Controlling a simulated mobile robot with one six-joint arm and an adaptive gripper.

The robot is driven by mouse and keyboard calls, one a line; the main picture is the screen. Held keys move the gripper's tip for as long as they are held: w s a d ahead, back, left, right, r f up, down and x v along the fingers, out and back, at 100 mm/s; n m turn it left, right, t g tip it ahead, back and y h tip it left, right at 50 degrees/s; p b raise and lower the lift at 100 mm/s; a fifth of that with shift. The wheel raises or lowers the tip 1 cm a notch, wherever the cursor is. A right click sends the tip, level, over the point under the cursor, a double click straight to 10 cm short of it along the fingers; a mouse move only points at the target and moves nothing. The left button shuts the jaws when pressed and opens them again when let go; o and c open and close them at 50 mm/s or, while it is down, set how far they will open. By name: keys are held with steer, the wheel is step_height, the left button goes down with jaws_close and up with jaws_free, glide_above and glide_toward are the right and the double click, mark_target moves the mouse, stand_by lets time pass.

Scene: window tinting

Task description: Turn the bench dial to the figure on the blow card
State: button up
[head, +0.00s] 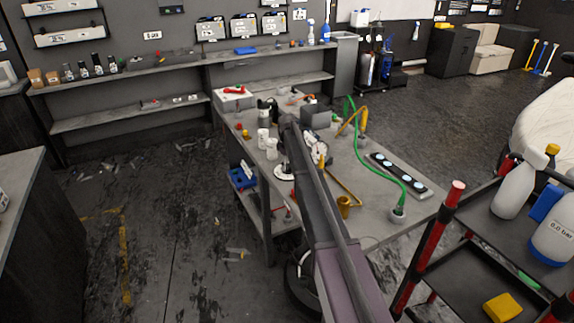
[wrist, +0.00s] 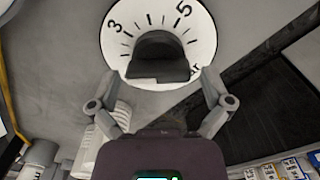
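The bench dial (wrist: 195,45) is a white round face with black ticks, the figures 3 and 5, and letters ending in "r" at its lower right. Its dark knob (wrist: 158,55) stands in the middle. No pointer mark on the knob is readable. My gripper (wrist: 160,82) is open, one finger on each side of the knob's near end, with gaps showing and nothing held. My arm hides part of the area. I cannot identify the blow card or its figure.
A green hose (head: 375,160) and a black strip (head: 398,174) lie on the workbench. A red-posted cart (head: 430,240) with bottles stands at right.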

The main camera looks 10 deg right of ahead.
mark_target(288, 163)
steer(key=shift+m, duration=0.5)
steer(key=m, duration=0.6)
steer(key=shift+w+m, duration=0.1)
steer(key=shift+m, duration=0.3)
steer(key=m, duration=0.4)
steer(key=shift+d+m, duration=0.1)
steer(key=shift+m, duration=0.2)
steer(key=m, duration=0.3)
steer(key=shift+r+m, duration=0.1)
steer(key=shift+m, duration=0.3)
step_height(288, 163, up, 14)
steer(key=p, duration=1.4)
steer(key=s+f+n+b, duration=0.1)
steer(key=s+f+b, duration=0.2)
steer(key=s, duration=0.7)
steer(key=s+f+n+b, duration=0.1)
steer(key=s+f+b, duration=0.2)
steer(key=s, duration=0.8)
steer(key=s+f+n+b, duration=0.1)
steer(key=s+f+b, duration=0.2)
steer(key=s, duration=0.8)
steer(key=shift+f, duration=0.3)
